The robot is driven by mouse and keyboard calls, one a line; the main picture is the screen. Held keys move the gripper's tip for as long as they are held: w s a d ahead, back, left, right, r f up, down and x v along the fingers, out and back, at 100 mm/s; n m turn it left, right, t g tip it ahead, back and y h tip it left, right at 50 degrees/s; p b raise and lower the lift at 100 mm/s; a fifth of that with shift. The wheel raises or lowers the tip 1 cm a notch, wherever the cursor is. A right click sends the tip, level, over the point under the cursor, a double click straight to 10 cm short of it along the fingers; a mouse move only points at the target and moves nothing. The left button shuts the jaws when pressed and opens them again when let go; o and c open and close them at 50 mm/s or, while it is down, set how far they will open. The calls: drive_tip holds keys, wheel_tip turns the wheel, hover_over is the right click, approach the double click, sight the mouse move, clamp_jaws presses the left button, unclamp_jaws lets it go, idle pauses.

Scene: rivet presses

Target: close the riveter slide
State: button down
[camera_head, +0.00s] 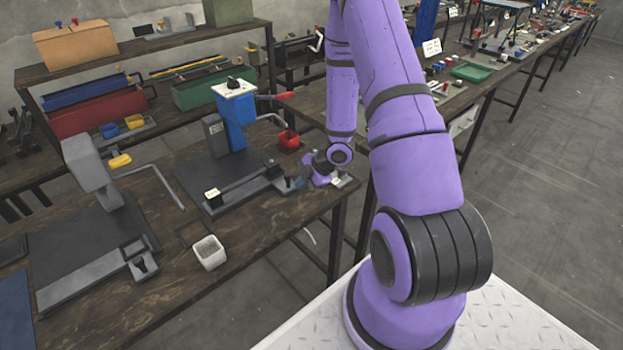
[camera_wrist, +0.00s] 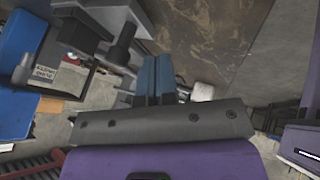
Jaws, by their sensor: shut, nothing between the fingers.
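The blue riveter (camera_head: 235,122) stands on a dark base plate on the wooden bench, with a white top and a red-tipped lever. Its slide (camera_head: 245,188) is a low dark bar along the front of the plate, with a pale tag at the left end and a grey block at the right. My gripper (camera_head: 295,184) is low at the right end of the slide; contact cannot be told. In the wrist view my gripper's blue fingers (camera_wrist: 156,76) are together and empty. A grey block with an upright post (camera_wrist: 124,44) is left of them.
A grey riveter (camera_head: 90,170) with its own slide stands left on the bench. A white cup (camera_head: 209,252) sits near the front edge. A red cup (camera_head: 288,139) is behind my gripper. Shelves with coloured boxes (camera_head: 95,110) stand behind.

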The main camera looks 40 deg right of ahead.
drive_tip(key=shift+w, duration=1.4)
